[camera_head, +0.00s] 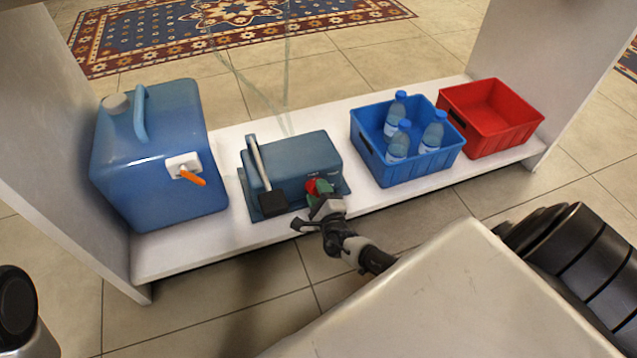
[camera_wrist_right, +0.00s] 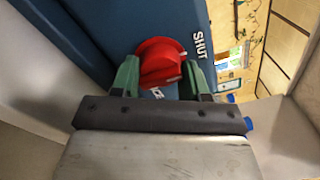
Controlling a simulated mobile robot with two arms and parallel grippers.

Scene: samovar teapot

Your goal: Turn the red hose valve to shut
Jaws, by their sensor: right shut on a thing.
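The red hose valve (camera_wrist_right: 160,62) is a round red knob on the front of a blue-grey box (camera_head: 305,155) on the low white shelf. In the wrist view the word SHUT is printed on the box to the right of the knob, and another label below it is mostly hidden. My right gripper (camera_wrist_right: 160,78) has its green fingers on either side of the knob and is shut on it. In the head view the right gripper (camera_head: 322,196) covers most of the knob, with only a little red (camera_head: 312,186) showing. My left gripper is not in view.
A large blue canister (camera_head: 160,150) with an orange-handled tap (camera_head: 190,177) stands left of the box. Right of it are a blue crate (camera_head: 370,160) with bottles and an empty red crate (camera_head: 500,135). A clear hose rises behind the box. White side panels close both shelf ends.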

